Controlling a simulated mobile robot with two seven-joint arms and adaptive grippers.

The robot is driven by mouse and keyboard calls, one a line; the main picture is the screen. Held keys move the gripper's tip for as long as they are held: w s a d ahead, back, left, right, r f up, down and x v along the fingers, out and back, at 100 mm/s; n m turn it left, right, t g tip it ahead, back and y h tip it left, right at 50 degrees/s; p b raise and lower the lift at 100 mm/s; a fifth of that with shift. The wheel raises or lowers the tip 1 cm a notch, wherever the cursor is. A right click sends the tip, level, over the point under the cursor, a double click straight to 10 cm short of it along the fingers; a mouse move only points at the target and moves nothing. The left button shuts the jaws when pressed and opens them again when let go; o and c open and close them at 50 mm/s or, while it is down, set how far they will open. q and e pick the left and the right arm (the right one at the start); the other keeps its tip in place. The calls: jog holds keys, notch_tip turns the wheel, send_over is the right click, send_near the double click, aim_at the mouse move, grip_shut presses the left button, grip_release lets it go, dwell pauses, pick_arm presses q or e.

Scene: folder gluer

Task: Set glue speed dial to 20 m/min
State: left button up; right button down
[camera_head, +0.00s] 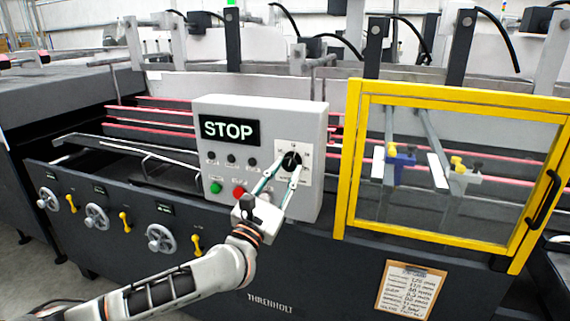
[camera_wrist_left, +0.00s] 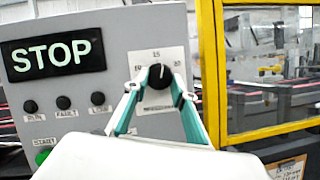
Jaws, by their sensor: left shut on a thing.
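The glue speed dial (camera_head: 291,160) is a black round knob on a white plate at the right of the grey control box. In the left wrist view the dial (camera_wrist_left: 159,75) has a white pointer mark that points roughly upward, near the 15 label. A 10 label is to its left and a 20 label to its right. My left gripper (camera_head: 288,166) reaches up from below and is shut on the dial, one finger on each side. The fingers also show in the left wrist view (camera_wrist_left: 160,84). My right gripper is out of view.
The control box (camera_head: 315,205) has a STOP display (camera_head: 229,129), a green button (camera_head: 216,187) and a red button (camera_head: 239,191), close to my left gripper. A yellow-framed guard (camera_head: 352,160) stands to the right. A clipboard (camera_head: 411,290) hangs below it.

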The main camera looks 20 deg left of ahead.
pick_arm(q)
jog(key=m+h+p, duration=0.1)
jog(key=m+p, duration=0.2)
jog(key=m+g+h+p, duration=0.1)
jog(key=m, duration=0.1)
jog(key=shift+a+r+h+p, duration=0.25)
jog(key=shift+r+h+p, duration=0.05)
jog(key=shift+p, duration=0.05)
jog(key=m+g+p, duration=0.1)
jog(key=m, duration=0.2)
jog(key=shift+h, duration=0.4)
jog(key=shift+m, duration=0.5)
jog(key=shift+m+g+h, duration=0.3)
jog(key=shift+m+g, duration=0.2)
jog(key=shift+m, duration=0.1)
jog(key=shift+a+m, duration=0.1)
jog(key=shift+m, duration=0.2)
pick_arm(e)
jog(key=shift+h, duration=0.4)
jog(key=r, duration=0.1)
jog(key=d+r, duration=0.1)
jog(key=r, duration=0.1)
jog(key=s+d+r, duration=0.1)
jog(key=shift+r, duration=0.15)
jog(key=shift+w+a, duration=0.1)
pick_arm(q)
jog(key=o, duration=1.1)
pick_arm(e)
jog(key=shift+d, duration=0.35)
